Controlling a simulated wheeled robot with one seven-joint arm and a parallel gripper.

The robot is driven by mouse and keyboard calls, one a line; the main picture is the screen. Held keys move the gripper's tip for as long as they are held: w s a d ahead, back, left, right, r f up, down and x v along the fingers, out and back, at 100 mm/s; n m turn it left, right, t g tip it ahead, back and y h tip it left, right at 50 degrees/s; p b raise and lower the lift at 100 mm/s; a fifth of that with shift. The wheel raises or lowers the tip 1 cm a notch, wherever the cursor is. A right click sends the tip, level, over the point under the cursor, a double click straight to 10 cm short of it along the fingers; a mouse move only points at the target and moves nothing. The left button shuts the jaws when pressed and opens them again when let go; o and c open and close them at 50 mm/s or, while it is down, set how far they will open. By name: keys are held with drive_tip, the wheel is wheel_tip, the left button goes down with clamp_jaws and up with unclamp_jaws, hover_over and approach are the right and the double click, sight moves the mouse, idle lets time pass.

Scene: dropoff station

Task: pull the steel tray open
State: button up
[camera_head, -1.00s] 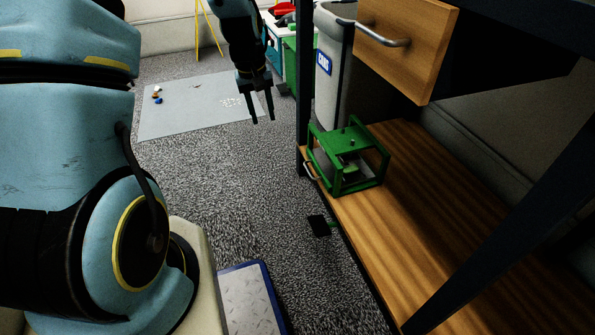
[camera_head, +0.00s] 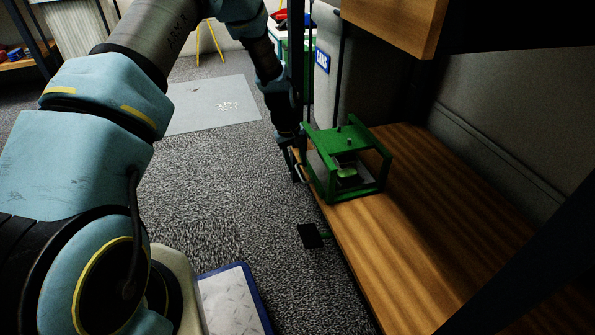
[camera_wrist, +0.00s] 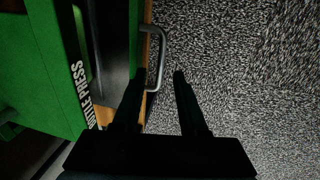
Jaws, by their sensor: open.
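The green press (camera_head: 350,140) stands on the wooden shelf, its lettering partly cut off in the wrist view (camera_wrist: 79,80). The grey steel tray (camera_head: 317,165) lies low inside its frame. The tray's metal bar handle (camera_wrist: 161,60) sticks out past the shelf edge over the floor. My gripper (camera_wrist: 160,73) is open and empty, fingers pointing at the handle. In the wrist view the handle's outer bar appears between the two fingertips; whether they touch it I cannot tell. In the head view my gripper (camera_head: 297,172) is beside the press's left side and partly hides the handle.
The wooden shelf (camera_head: 430,220) runs right and forward of the press, below a wooden drawer (camera_head: 395,20). A dark pedal-like plate (camera_head: 311,236) juts out below the shelf edge. A grey bin (camera_head: 325,85) stands behind. Carpet (camera_head: 220,190) left of the shelf is open.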

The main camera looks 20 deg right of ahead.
drive_tip(key=shift+d+f, duration=0.2)
drive_tip(key=shift+f, duration=0.85)
clamp_jaws()
idle(0.7)
